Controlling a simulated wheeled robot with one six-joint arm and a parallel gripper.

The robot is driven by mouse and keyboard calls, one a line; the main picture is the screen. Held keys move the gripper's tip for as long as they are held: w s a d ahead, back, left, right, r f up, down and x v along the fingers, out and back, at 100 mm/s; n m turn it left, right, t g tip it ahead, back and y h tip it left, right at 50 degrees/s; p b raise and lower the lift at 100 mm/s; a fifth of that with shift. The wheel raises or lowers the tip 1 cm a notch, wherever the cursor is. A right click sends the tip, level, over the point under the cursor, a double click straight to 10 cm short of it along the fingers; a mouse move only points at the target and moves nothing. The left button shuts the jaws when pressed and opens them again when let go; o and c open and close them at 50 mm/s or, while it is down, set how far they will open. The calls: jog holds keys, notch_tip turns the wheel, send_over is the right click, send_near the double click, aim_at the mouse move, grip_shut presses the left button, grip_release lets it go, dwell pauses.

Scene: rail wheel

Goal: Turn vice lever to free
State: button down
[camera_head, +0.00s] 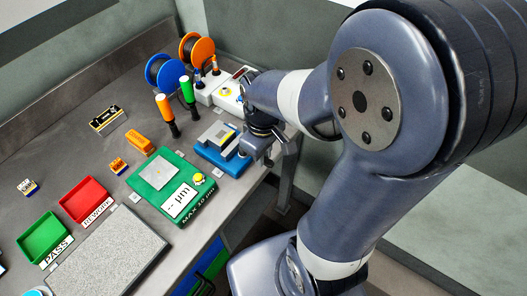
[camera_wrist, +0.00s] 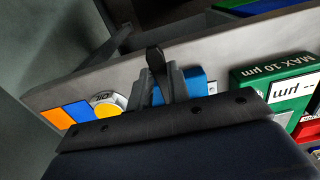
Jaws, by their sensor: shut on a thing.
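The vice (camera_head: 222,147) has a blue base and a grey jaw block. It sits near the front edge of the bench in the head view. Part of its blue body (camera_wrist: 197,84) shows behind my fingers in the wrist view. My gripper (camera_head: 262,146) is at the right side of the vice. In the wrist view my gripper (camera_wrist: 159,86) is shut on the black vice lever (camera_wrist: 155,60), whose dark end sticks out beyond the fingertips. In the head view the lever is hidden by my gripper and wrist.
A green gauge plate (camera_head: 165,184) lies left of the vice. Orange (camera_head: 163,104) and green (camera_head: 187,90) handled tools stand behind it. White boxes (camera_head: 215,92) and blue (camera_head: 164,73) and orange (camera_head: 197,50) spools stand at the back. Open floor lies beyond the bench edge.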

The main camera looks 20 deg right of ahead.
jog(key=c, duration=1.3)
grip_release()
jog(key=shift+c, duration=0.2)
notch_tip(320, 180, up, 11)
jog(key=shift+f, duration=0.2)
notch_tip(320, 180, down, 11)
jog(key=shift+r, duration=0.15)
jog(key=shift+r, duration=0.1)
